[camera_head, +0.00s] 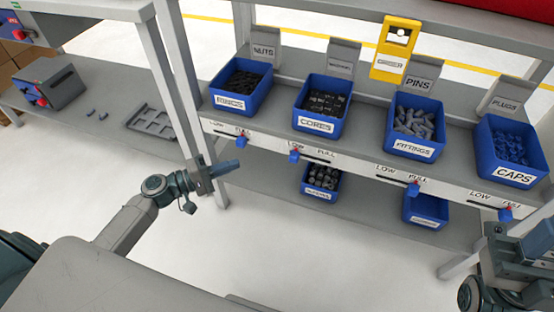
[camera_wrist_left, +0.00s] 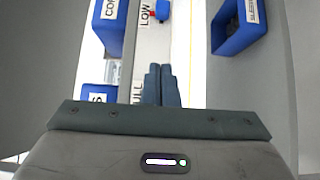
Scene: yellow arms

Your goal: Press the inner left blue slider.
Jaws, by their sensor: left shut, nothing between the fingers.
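The inner left blue slider (camera_head: 294,156) sits on the shelf's front rail below the CORES bin, at the LOW end of its slot, with a red part on top. In the left wrist view the blue slider (camera_wrist_left: 162,10) shows at the top, beyond my fingertips. My left gripper (camera_head: 236,163) is shut and empty, in front of the rail, left of that slider and apart from it. Its closed fingers show in the left wrist view (camera_wrist_left: 161,80).
Other sliders sit on the same rail: outer left (camera_head: 243,139), inner right (camera_head: 413,189) and outer right (camera_head: 505,213). Blue bins, including the CORES bin (camera_head: 322,104), stand above. A lower shelf (camera_head: 270,200) holds more bins. The floor before the rail is clear.

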